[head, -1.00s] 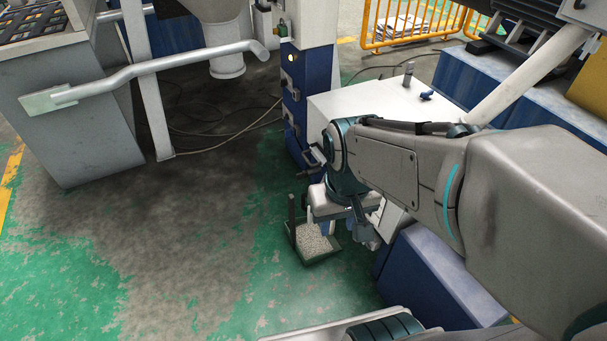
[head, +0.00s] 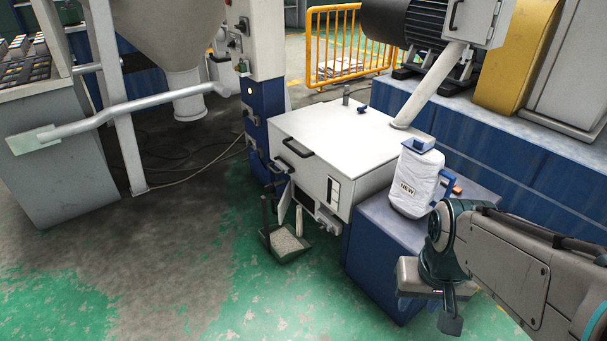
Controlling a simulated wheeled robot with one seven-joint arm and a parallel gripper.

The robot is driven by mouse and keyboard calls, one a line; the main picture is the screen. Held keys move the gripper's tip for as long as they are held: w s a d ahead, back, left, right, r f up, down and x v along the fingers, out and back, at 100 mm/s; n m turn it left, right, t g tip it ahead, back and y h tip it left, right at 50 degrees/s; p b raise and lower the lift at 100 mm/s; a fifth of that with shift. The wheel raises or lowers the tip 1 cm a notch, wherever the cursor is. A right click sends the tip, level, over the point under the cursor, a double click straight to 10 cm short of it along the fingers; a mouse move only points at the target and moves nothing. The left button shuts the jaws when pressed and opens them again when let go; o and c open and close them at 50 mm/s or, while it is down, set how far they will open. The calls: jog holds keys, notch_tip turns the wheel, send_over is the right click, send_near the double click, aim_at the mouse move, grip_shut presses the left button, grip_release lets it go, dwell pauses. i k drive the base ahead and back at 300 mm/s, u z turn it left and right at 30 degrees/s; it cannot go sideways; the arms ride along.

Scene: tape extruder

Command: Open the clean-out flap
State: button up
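The white machine housing (head: 345,135) stands in the middle of the head view. Low on its front, a narrow pale panel (head: 284,203), apparently the clean-out flap, stands out at an angle beside a dark gap. It looks swung open, though it is small in the picture. A dark pan (head: 287,243) of pale pellets sits on the floor just below it. My gripper (head: 430,308) is at the lower right, well apart from the flap, pointing down beside the blue base. Its fingertips are partly hidden, and I see nothing clearly held.
A white container labelled NEW (head: 417,182) stands on the blue base (head: 385,235), close to my arm. A slanted pipe (head: 432,85) meets the housing top. A grey rail (head: 130,105) crosses at left. The green floor in front is clear.

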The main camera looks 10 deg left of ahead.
aim_at(283, 205)
jog(key=u, duration=0.65)
jog(key=i, duration=0.55)
jog(key=u, duration=0.95)
jog(key=i, duration=0.8)
jog(key=z, duration=0.5)
jog(key=i, duration=0.8)
jog(key=z, duration=0.8)
